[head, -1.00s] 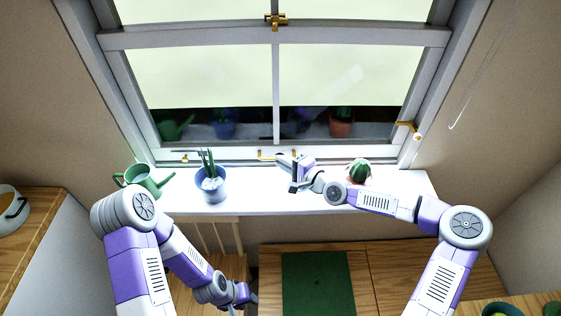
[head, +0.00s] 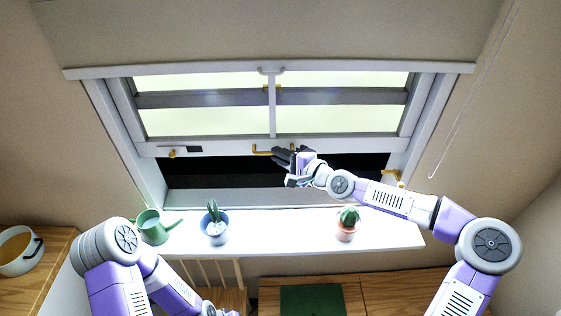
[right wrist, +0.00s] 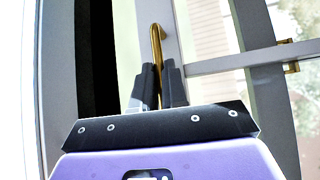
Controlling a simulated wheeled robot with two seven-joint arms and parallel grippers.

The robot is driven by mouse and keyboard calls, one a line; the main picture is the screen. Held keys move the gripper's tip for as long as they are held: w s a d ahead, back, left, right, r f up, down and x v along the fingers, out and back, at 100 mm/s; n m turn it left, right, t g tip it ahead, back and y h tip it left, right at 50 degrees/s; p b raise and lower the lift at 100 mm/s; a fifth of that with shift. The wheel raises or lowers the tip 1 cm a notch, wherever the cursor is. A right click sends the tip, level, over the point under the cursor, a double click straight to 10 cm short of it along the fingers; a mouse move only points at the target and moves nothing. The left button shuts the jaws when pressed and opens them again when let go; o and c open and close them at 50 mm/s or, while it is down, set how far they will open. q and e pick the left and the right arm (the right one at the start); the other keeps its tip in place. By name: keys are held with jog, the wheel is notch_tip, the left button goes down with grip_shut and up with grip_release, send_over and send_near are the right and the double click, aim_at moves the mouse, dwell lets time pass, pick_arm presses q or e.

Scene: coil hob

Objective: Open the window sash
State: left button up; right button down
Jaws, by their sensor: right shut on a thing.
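The window sash (head: 228,147) is a pale grey frame with glass panes. It stands raised, with a dark open gap (head: 235,171) between its bottom rail and the sill. A brass pull handle (head: 261,152) sits on the bottom rail. My right gripper (head: 281,157) is at this handle. In the right wrist view the gripper's dark fingers (right wrist: 160,84) are closed around the brass handle (right wrist: 156,42). My left arm is at the lower left, and its fingers are not visible.
On the white sill (head: 285,228) stand a green watering can (head: 151,228), a blue-potted plant (head: 214,226) and a cactus in a terracotta pot (head: 346,222). A brass latch (head: 172,153) is on the rail. A pull cord hangs on the right wall.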

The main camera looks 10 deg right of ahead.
jog(key=shift+r, duration=0.4)
jog(key=c, duration=1.2)
grip_release()
jog(key=shift+f, duration=0.1)
jog(key=shift+o, duration=0.2)
jog(key=v, duration=0.7)
jog(key=shift+s+d+b, duration=0.2)
jog(key=shift+b, duration=0.25)
